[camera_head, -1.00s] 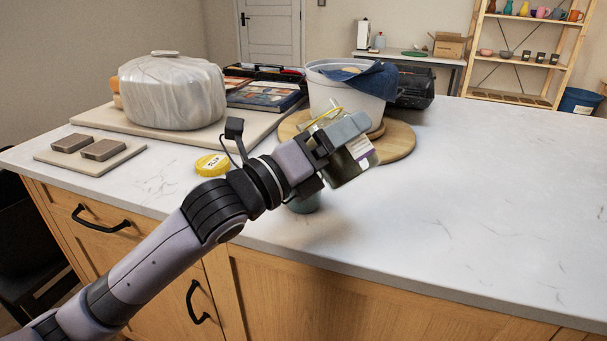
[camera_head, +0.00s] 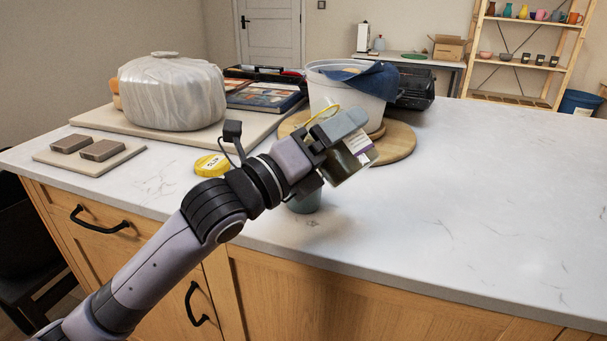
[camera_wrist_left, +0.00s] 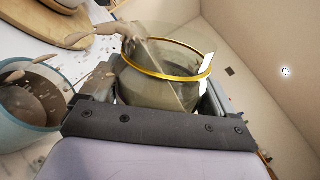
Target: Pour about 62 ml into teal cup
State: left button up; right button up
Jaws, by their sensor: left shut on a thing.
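My left gripper (camera_head: 335,142) is shut on a clear glass jar (camera_head: 349,163) with a yellow rim and a white and purple label. The jar is strongly tilted. In the left wrist view the jar (camera_wrist_left: 160,85) holds grey-brown liquid, and liquid and drops leave its lip toward the left. The teal cup (camera_head: 305,203) stands on the counter below the gripper, partly hidden by it. In the wrist view the cup (camera_wrist_left: 22,148) holds brown liquid, with drops over and near its rim. I cannot tell whether any land outside. My right gripper is not in view.
A yellow lid marked SLIP (camera_head: 211,165) lies left of the cup. Behind the jar, a white bucket (camera_head: 335,95) with a blue cloth stands on a round wooden board (camera_head: 399,143). A wrapped clay block (camera_head: 172,92) is at the left. The counter's right side is clear.

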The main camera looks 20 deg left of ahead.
pick_arm(q)
jog(key=shift+s+r, duration=0.15)
jog(key=shift+r, duration=0.05)
jog(key=shift+s+d, duration=0.1)
jog(key=shift+d, duration=0.1)
jog(key=shift+r+m+p, duration=0.2)
jog(key=shift+m+p, duration=0.4)
jog(key=shift+f+m+g, duration=0.25)
jog(key=shift+m+g, duration=0.05)
jog(key=shift+m, duration=0.1)
jog(key=shift+s+d+f+m, duration=0.1)
jog(key=shift+d+f+m, duration=0.05)
jog(key=shift+f+m, duration=0.35)
